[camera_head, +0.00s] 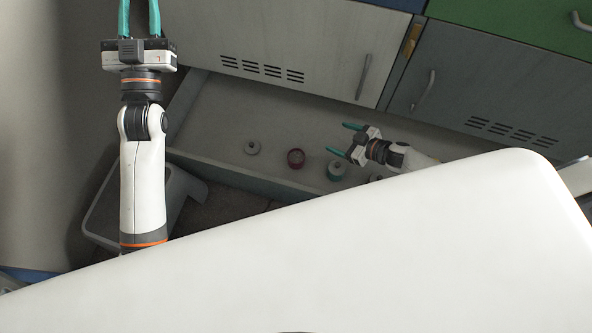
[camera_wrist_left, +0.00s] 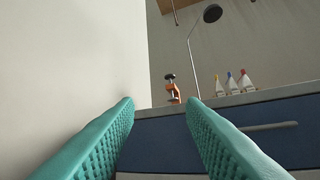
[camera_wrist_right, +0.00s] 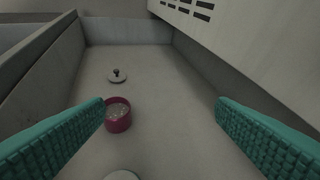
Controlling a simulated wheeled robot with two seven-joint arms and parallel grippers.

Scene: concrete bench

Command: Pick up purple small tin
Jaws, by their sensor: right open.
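The purple small tin (camera_head: 295,158) is a reddish-purple round tin in the shallow grey drawer-like space. In the right wrist view the tin (camera_wrist_right: 119,124) stands upright, with a pale speckled inside, close by the left finger's tip in the picture. My right gripper (camera_head: 344,139) is open and empty, to the right of the tin in the head view. Its fingers show wide apart in the right wrist view (camera_wrist_right: 160,103). My left gripper (camera_wrist_left: 162,103) is open and empty, raised away from the tin; in the head view its fingers run to the top edge.
A grey round piece with a dark knob (camera_wrist_right: 117,78) lies beyond the tin. A pale round thing (camera_wrist_right: 122,175) is cut off below. Drawer walls (camera_head: 228,176) and cabinet fronts (camera_head: 290,45) bound the space.

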